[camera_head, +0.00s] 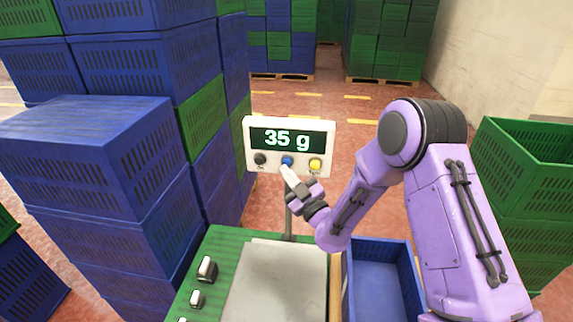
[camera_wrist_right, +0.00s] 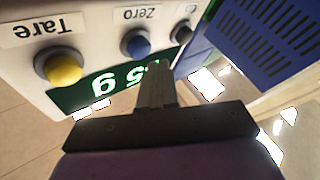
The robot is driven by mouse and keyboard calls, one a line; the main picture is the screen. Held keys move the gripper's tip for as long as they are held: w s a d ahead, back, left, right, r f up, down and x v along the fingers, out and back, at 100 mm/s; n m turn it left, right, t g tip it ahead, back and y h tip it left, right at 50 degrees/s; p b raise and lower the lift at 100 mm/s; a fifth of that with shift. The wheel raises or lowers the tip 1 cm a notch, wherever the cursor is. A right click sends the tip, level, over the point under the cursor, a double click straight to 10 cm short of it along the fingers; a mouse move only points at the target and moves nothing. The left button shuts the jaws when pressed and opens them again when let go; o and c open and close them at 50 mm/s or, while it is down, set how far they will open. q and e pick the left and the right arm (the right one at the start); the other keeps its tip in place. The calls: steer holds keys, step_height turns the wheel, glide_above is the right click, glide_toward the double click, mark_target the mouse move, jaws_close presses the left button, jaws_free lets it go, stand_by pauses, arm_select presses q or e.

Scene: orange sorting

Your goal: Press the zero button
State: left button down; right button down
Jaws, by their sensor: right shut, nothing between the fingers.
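The scale's display panel (camera_head: 252,153) is white and reads 35 g. Below the readout are a black button (camera_head: 260,159), a blue button (camera_head: 287,160) and a yellow button (camera_head: 315,164). In the right wrist view, upside down, the blue button (camera_wrist_right: 136,44) carries the label Zero and the yellow button (camera_wrist_right: 62,68) the label Tare. My right gripper (camera_head: 287,171) is shut and empty, its tips close to the blue button. In the wrist view its fingers (camera_wrist_right: 155,72) point toward that button; contact cannot be told. My left gripper is out of view.
The scale's grey weighing plate (camera_head: 275,285) is bare. A blue crate (camera_head: 375,252) stands right of it. Stacked blue crates (camera_head: 75,150) rise close on the left, and green crates (camera_head: 520,150) stand at the right. Small white-topped objects (camera_head: 206,269) sit on the green surface left of the plate.

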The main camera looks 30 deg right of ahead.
stand_by(0.7)
steer(key=shift+w+d, duration=0.25)
steer(key=shift+w, duration=0.1)
steer(key=shift+w+d+b, duration=0.35)
steer(key=shift+w, duration=0.1)
stand_by(0.8)
steer(key=shift+s+a, duration=0.1)
steer(key=shift+s, duration=0.05)
steer(key=shift+s+a+b, duration=0.35)
steer(key=shift+s+a, duration=0.15)
steer(key=shift+s, duration=0.15)
